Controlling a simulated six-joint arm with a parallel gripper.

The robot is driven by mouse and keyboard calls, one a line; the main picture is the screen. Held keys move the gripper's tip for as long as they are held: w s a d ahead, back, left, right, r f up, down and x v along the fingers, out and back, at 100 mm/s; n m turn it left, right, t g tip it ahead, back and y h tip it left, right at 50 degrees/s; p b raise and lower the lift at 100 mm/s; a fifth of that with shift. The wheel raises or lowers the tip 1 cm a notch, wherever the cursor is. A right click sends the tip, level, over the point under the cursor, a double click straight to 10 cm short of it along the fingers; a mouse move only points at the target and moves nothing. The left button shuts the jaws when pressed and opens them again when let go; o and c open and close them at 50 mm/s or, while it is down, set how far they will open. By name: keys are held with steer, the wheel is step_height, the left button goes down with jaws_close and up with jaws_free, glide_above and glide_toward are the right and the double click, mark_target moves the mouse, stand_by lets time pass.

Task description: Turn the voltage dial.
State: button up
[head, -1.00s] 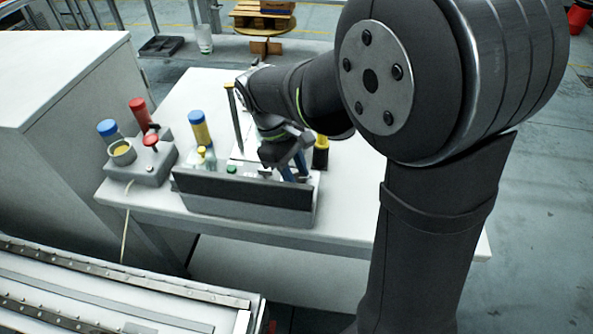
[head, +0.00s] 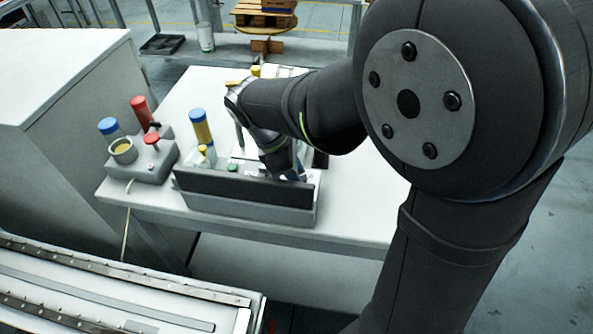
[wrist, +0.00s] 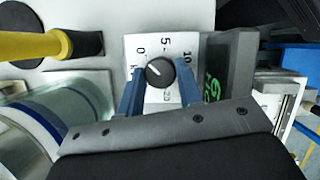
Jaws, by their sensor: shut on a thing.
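The voltage dial (wrist: 160,72) is a dark round knob on a white scale plate marked 0, 5, 10 and 20 in the wrist view. Its pale pointer line points to the upper left. My gripper (wrist: 161,84) has one blue finger on each side of the knob and is shut on it. In the head view my gripper (head: 292,168) is low over the right part of the grey instrument box (head: 247,208). The dial is hidden there by the gripper and the box's dark front wall.
A yellow-handled tool (wrist: 30,46) lies close on the left in the wrist view, above a clear cylinder. A dark display (wrist: 216,75) with green digits is right of the dial. A grey holder (head: 150,165) with red and blue-capped items stands left of the box.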

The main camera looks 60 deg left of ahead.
stand_by(0.3)
steer(key=o, duration=1)
steer(key=shift+c, duration=0.2)
steer(key=v, duration=1.7)
steer(key=shift+s, duration=0.2)
steer(key=x, duration=1.7)
steer(key=shift+w, duration=0.2)
